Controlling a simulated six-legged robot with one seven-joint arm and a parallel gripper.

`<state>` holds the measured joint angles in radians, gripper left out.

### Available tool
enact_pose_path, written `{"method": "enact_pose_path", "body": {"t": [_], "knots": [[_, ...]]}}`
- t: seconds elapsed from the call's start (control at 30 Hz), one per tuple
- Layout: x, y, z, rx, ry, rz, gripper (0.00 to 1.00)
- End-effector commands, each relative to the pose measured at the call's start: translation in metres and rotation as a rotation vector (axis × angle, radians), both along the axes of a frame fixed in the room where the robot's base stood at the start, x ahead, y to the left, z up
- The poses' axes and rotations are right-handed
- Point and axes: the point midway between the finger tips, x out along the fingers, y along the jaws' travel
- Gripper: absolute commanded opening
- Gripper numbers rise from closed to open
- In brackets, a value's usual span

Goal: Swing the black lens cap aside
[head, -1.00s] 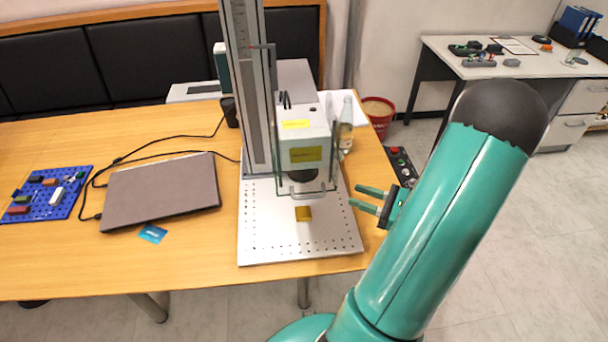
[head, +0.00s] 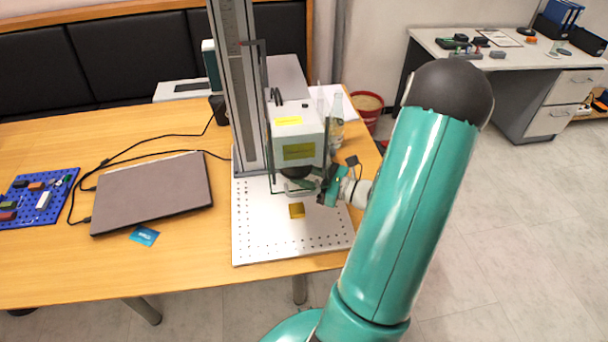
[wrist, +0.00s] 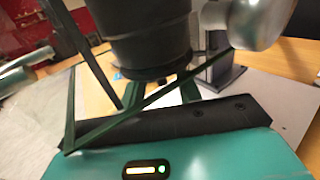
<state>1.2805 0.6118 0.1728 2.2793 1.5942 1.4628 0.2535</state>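The laser marker's white head (head: 298,138) hangs on a tall column. Its dark lens end (head: 296,172) faces down behind a clear guard. In the wrist view the black lens housing (wrist: 150,35) fills the top middle, and the black lens cap (wrist: 155,73) seems to be the dark rim at its lower end; where cap and housing part is hard to tell. My gripper (wrist: 160,92) has its two green fingers apart, just below that rim, with nothing seen between them. In the head view my gripper (head: 318,186) is right of the lens; its fingertips are partly hidden.
The clear guard's dark edges (wrist: 120,125) cross in front of my gripper. A perforated metal plate (head: 260,235) lies below, with a small yellow piece (head: 297,210) on it. A bottle (head: 337,118) stands behind right. A laptop (head: 152,192) lies to the left.

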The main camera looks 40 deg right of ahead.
Motion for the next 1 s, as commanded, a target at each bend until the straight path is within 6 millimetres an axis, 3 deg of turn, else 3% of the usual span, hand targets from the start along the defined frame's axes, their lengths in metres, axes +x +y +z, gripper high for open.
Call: {"method": "enact_pose_path", "body": {"t": [0.27,0.43,1.0], "knots": [[0.0024,0.001,0.0,0.0,0.0,0.0,0.34],[0.0021,0.0009,0.0,0.0,0.0,0.0,0.01],[0.0084,0.0014,-0.0003,0.0,0.001,-0.004,0.0]]}}
